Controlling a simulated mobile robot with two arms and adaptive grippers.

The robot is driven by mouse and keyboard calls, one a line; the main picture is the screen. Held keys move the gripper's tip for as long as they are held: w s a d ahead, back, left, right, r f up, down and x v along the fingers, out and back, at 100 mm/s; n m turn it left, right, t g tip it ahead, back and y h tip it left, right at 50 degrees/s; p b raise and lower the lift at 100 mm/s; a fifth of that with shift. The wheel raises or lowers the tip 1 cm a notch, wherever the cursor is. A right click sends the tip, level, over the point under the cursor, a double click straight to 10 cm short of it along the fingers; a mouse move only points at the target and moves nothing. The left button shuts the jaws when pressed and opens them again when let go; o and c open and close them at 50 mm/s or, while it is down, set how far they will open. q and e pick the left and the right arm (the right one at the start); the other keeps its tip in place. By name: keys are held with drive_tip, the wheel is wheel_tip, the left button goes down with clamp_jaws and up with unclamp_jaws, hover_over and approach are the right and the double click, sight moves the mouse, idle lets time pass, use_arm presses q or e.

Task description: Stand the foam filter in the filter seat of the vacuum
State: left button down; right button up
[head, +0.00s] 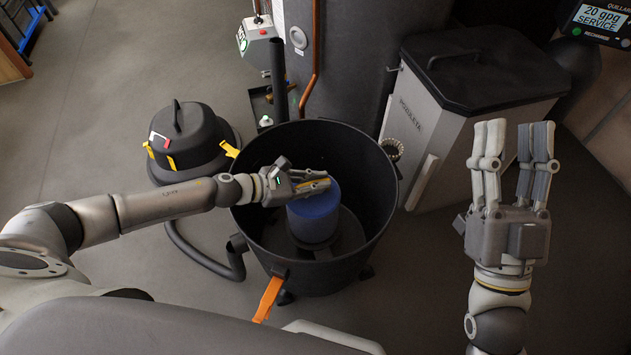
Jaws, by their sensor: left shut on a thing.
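The foam filter (314,222) is a blue cylinder, upright inside a large open black tub (262,158). The tub appears to be the vacuum's body. My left gripper (318,184) reaches over the tub's left rim and is shut on the upper part of the filter. A dark round shape (347,236) shows around the filter's lower end at the tub's floor and may be the filter seat. I cannot tell whether the filter touches it. My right gripper (514,125) is open and empty, fingers up, to the right of the tub.
A dark unit with yellow latches (183,138) stands on the floor left of the tub, with a black hose (205,262) nearby. A grey lidded bin (430,130) and a dark tank (345,70) stand behind. An orange strap (267,300) hangs at the tub's front.

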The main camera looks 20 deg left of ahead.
drive_tip(key=shift+f, duration=0.15)
idle(0.4)
use_arm(q)
drive_tip(key=shift+f, duration=0.25)
drive_tip(key=shift+f+b, duration=0.1)
drive_tip(key=shift+b, duration=0.2)
use_arm(e)
drive_tip(key=shift+s+d+r+t+y, duration=0.1)
drive_tip(key=shift+s+r+t+y, duration=0.4)
drive_tip(key=shift+s+r+t, duration=0.35)
use_arm(q)
drive_tip(key=shift+f, duration=0.15)
use_arm(e)
drive_tip(key=shift+s+r, duration=0.4)
drive_tip(key=shift+s, duration=0.05)
